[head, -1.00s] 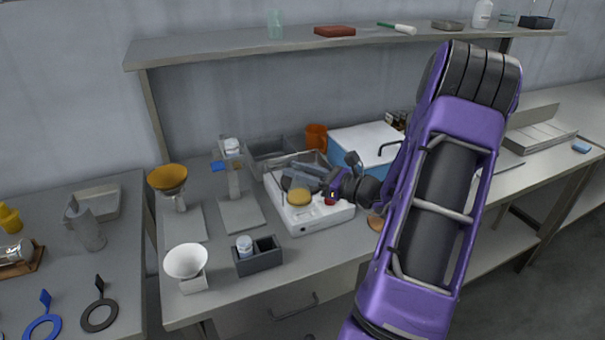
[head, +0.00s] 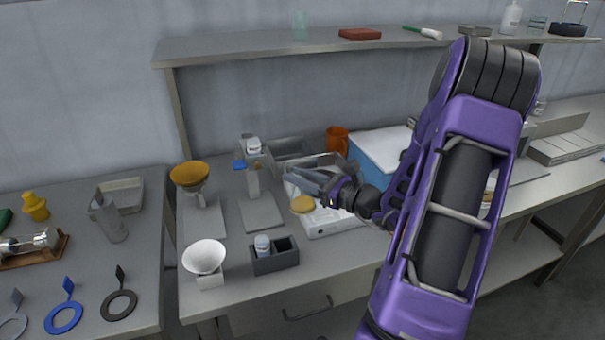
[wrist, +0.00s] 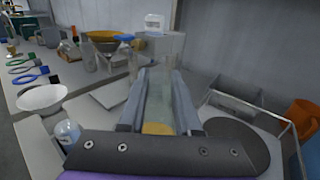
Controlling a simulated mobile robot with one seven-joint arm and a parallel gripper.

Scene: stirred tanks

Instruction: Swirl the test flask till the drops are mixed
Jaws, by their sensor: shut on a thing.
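My gripper (head: 297,177) reaches in from the right and is shut on a clear glass flask with yellow-orange liquid (head: 302,204). In the wrist view the clear flask (wrist: 160,95) stands between the two grey fingers, with the yellow liquid (wrist: 157,128) low down. In the head view the glass itself barely shows; the liquid appears as a yellow disc at the left side of the white bench device (head: 330,224). Whether the flask touches the device cannot be told. Separate drops in the liquid cannot be made out.
An orange mug (head: 337,141) and a blue box with a white lid (head: 374,168) stand behind. A shelf (head: 250,49) runs above.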

